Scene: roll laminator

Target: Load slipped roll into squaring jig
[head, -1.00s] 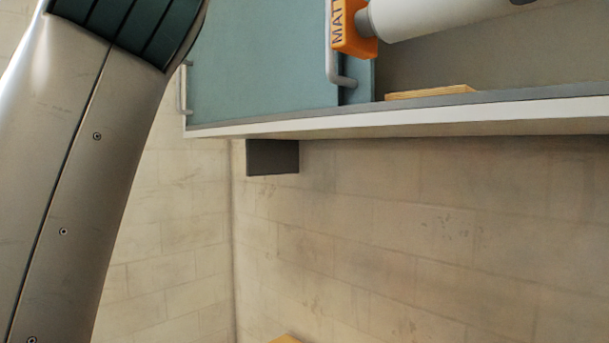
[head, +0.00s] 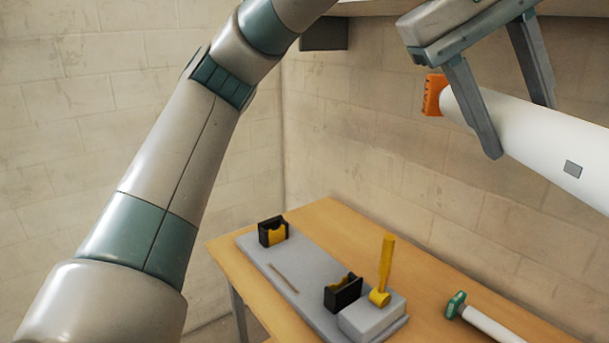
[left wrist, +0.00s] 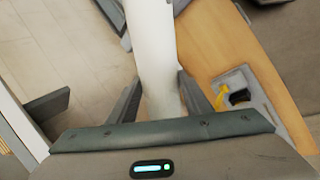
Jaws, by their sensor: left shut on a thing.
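My left gripper (head: 520,130) is at the upper right of the head view, shut around a white roll (head: 552,140) with an orange end piece (head: 435,95). The roll is in the air, tilted down to the right, its right end out of frame. In the left wrist view the roll (left wrist: 152,45) runs up between the fingers. The squaring jig is a grey plate (head: 262,258) on the table, lower and to the left of the gripper. It carries two black cradles (head: 272,232) (head: 343,293) with yellow inserts, both empty. My right gripper is not in view.
A yellow upright handle (head: 386,265) stands on a grey block (head: 372,318) at the jig's near end. Another white roll with a green end (head: 456,305) lies on the wooden table (head: 330,212), right of the jig. A shelf (head: 375,8) is on the wall above.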

